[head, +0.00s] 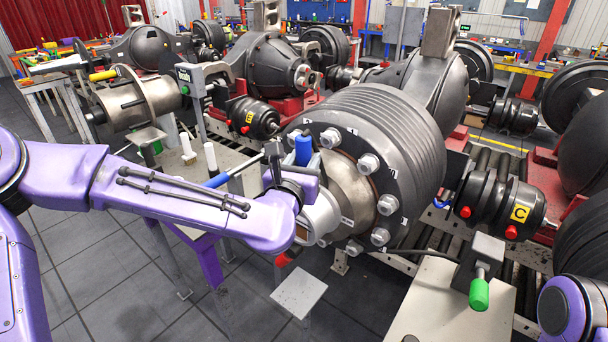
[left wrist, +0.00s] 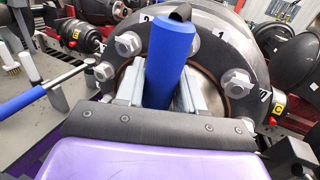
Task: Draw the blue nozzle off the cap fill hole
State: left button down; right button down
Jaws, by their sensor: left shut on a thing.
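The blue nozzle (left wrist: 171,60) stands between the two grey fingers of my left gripper (left wrist: 158,92) in the left wrist view, and the fingers are shut on it. It also shows in the head view (head: 303,150), upright in front of the hub face. The cap (head: 354,190) is the tan dome at the middle of the bolted hub (head: 398,140). The fill hole is hidden behind the nozzle and my left gripper, so I cannot tell whether the nozzle tip is in it. My right gripper is not in view.
Large bolts (head: 367,164) ring the hub close around my left gripper. A blue-handled tool (left wrist: 28,100) lies at the left in the wrist view. A black chamber marked C (head: 497,206) and a green-handled part (head: 479,290) stand at the right. Open floor (head: 100,270) lies at lower left.

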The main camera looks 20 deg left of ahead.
pick_arm(q)
jog(key=s+d+r+b, duration=0.4)
jog(key=s+r, duration=0.5)
jog(key=s, duration=0.3)
jog(key=shift+s+d, duration=0.25)
jog(key=shift+d, duration=0.65)
jog(key=shift+r, duration=0.1)
jog(key=shift+b, duration=0.3)
